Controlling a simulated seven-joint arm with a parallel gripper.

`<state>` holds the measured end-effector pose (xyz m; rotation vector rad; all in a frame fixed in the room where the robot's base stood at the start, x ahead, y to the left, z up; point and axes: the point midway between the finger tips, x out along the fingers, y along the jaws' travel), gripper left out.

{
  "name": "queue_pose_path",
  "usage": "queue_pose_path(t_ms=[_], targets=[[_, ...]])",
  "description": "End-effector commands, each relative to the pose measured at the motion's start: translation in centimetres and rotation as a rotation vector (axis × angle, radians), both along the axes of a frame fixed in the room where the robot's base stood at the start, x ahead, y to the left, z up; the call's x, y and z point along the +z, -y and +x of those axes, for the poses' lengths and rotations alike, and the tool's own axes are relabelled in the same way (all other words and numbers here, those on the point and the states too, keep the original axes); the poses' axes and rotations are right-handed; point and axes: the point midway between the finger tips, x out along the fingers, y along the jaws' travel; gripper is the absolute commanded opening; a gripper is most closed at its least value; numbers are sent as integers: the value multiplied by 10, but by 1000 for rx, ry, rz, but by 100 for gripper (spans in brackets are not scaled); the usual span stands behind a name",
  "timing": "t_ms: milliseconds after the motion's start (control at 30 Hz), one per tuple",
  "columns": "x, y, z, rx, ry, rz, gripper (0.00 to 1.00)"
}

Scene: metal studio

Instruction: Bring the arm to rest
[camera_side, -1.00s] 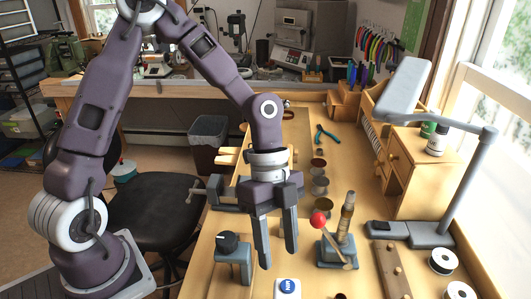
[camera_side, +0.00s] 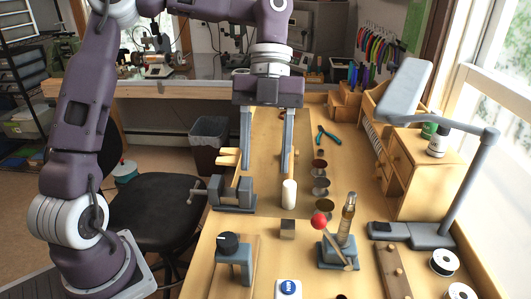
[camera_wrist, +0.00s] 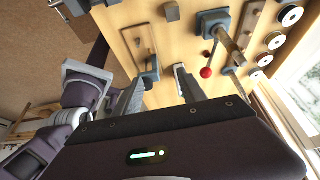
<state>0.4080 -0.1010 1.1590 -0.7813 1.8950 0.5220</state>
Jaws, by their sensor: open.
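My gripper (camera_side: 266,168) is open and empty, with its fingers pointing down. It hangs above the far part of the wooden workbench (camera_side: 275,135). In the wrist view its two fingers (camera_wrist: 158,92) stand apart with nothing between them. A white cylinder (camera_side: 289,193) stands upright on the bench, below and just right of the right finger in the side view. A small grey block (camera_side: 288,229) sits nearer the camera. My arm is raised, with its elbow out of the top of the side view.
A vise (camera_side: 233,193) stands at the bench's left edge. A knob box (camera_side: 234,260), a red-knobbed lever (camera_side: 319,220) and several small round tins (camera_side: 320,186) are around. A desk lamp (camera_side: 465,185) and wooden drawers (camera_side: 405,165) line the right. Pliers (camera_side: 326,134) lie farther back.

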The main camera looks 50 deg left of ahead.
Motion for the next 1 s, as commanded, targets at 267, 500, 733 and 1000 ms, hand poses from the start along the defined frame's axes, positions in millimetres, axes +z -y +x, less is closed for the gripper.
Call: queue_pose_path(t_ms=[267,500,733,1000], targets=[[-11,4,-27,284,11,271,48],[-4,-31,-100,1469,249,481,48],[1,-52,-145,2233,124,44,48],[-1,-54,-151,2350,44,-56,48]])
